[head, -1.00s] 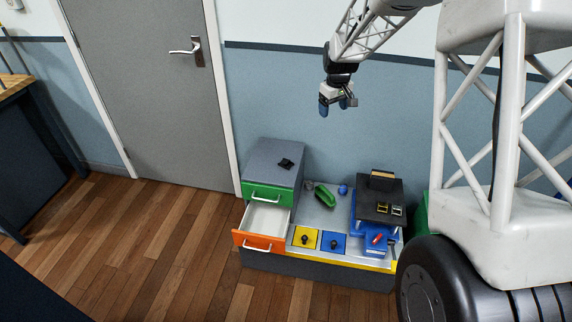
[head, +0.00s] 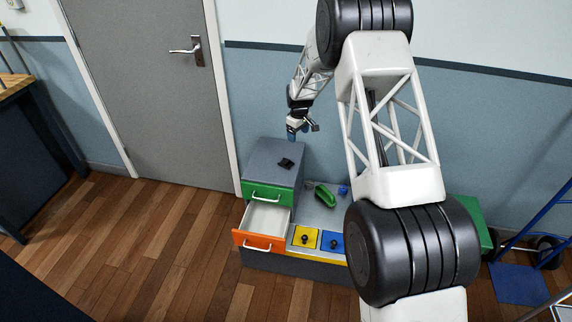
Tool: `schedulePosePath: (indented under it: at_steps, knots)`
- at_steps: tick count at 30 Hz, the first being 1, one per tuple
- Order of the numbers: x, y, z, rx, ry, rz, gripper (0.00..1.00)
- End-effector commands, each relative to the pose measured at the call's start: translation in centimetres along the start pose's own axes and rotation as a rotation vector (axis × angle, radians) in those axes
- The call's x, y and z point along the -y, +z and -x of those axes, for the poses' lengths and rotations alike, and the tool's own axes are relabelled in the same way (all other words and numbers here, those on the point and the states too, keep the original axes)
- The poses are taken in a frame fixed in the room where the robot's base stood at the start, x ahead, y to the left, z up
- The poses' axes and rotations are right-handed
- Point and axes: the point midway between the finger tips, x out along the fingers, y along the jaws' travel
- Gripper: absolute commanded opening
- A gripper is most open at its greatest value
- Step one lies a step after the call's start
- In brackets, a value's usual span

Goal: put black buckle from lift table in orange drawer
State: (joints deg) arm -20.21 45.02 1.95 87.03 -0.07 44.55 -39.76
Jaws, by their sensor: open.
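The orange drawer (head: 257,241) at the bottom of the grey cabinet (head: 270,150) is pulled open, and its pale inside looks empty. A small black object (head: 286,163) lies on the cabinet top; I cannot tell whether it is a buckle.
The green drawer (head: 267,195) above the orange one is shut. A green object (head: 325,195) and a small blue one (head: 343,190) lie on the grey base. Yellow (head: 306,233) and blue (head: 327,247) panels with black knobs sit right of the open drawer.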

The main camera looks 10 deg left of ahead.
Motion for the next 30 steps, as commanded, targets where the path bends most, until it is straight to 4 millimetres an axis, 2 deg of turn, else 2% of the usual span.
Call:
schedulePosePath:
  at_steps: [1, 6, 13, 18, 30]
  knots:
    - [0.1, -0.9, -1.6, 0.003, -0.003, 0.016, 0.78]
    - [0.4, -3.2, -6.0, 0.011, -0.011, 0.065, 0.78]
    - [0.9, -5.4, -10.3, 0.016, -0.016, 0.114, 0.78]
    - [1.0, -6.0, -11.5, 0.017, -0.018, 0.128, 0.78]
    - [1.0, -6.0, -11.8, 0.018, -0.018, 0.130, 0.78]
